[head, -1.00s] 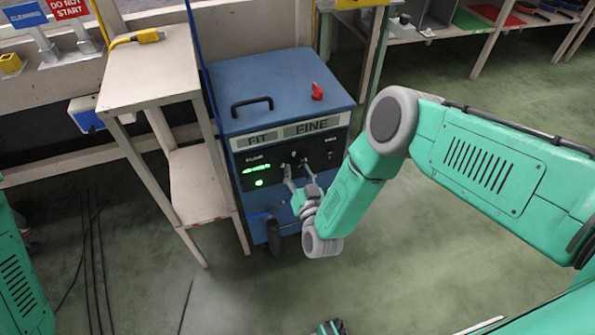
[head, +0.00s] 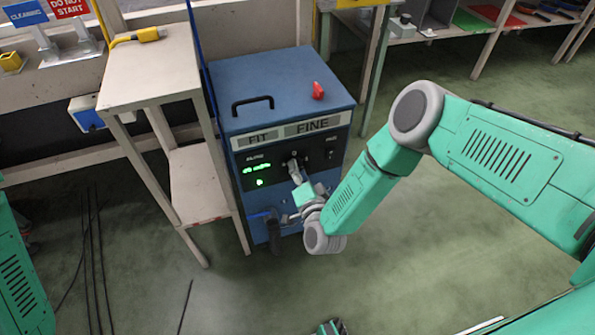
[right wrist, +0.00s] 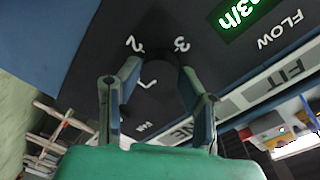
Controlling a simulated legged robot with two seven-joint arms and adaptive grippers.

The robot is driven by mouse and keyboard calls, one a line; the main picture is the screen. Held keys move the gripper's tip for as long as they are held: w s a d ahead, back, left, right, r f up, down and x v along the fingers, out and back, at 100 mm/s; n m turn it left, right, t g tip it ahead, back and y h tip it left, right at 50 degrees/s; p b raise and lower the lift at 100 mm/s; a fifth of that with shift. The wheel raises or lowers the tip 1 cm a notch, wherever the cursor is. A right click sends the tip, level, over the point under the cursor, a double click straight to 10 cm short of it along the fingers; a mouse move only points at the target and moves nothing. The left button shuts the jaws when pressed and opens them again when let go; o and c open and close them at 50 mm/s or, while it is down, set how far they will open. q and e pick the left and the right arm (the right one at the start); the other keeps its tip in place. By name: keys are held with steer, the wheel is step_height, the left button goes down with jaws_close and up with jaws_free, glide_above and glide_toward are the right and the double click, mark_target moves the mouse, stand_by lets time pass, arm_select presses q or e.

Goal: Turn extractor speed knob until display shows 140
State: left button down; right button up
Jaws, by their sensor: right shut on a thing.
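The extractor is a blue cabinet (head: 280,82) with a black front panel (head: 322,158). A green-lit display (head: 257,169) glows on the panel's left, too small to read; in the right wrist view only its end (right wrist: 243,16), with a unit like m3/h, shows. My right gripper (head: 294,166) reaches the panel right of the display. In the right wrist view its fingers (right wrist: 158,78) are shut on the dark speed knob (right wrist: 160,66), one on each side. Marks 2 and 3 show near the knob.
A beige stand (head: 150,78) with a yellow-handled item on top stands close left of the extractor. A black handle (head: 252,104) and a red object (head: 318,91) are on the extractor's top. Open green floor (head: 400,270) lies in front and right.

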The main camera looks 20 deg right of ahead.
steer(key=shift+d+f+m+b, duration=0.15)
steer(key=shift+m+b, duration=0.3)
steer(key=shift+m, duration=1.55)
steer(key=o, duration=1.1)
steer(key=s, duration=1.2)
steer(key=shift+d+r, duration=0.1)
steer(key=shift+r, duration=0.25)
